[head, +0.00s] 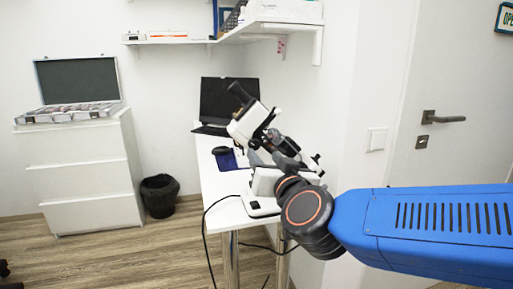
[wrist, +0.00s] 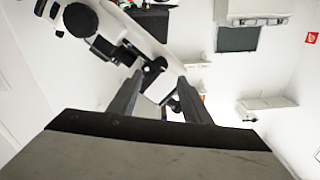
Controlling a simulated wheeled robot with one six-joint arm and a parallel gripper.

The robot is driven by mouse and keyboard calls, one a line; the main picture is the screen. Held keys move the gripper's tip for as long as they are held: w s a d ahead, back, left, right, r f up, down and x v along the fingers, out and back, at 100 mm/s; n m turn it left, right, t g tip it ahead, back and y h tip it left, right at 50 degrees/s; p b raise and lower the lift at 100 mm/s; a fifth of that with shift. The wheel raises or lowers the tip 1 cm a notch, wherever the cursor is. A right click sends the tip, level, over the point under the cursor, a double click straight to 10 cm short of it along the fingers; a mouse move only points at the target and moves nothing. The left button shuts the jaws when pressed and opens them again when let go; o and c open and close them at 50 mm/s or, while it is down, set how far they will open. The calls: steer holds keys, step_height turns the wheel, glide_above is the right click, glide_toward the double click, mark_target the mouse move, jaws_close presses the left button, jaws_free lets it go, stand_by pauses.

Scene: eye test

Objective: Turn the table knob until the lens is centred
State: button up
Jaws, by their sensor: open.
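A white instrument with black parts, which looks like a lensmeter (head: 248,122), stands on the white table (head: 212,178). Its black eyepiece tilts up to the left. In the wrist view its white body (wrist: 140,28) crosses the upper left, with dark round parts (wrist: 80,20) on it. My gripper (head: 268,157) is at the instrument's near side, with its fingers overlapping the lower body. In the wrist view my gripper (wrist: 160,78) is open, with a small black part visible between the fingers. I cannot tell whether they touch it. I cannot clearly make out the table knob or the lens.
A black laptop (head: 222,100) stands behind the instrument, and a dark blue item (head: 226,159) lies left of it. A black cable (head: 206,225) hangs off the table's front. A shelf (head: 270,28) is overhead; a drawer cabinet (head: 85,180) and bin (head: 159,196) stand left.

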mark_target(255, 145)
steer(key=x, duration=0.8)
steer(key=shift+w, duration=0.15)
steer(key=c, duration=1)
steer(key=shift+m, duration=1)
steer(key=shift+c, duration=0.2)
steer(key=o, duration=1)
steer(key=shift+o, duration=0.2)
steer(key=v, duration=1.7)
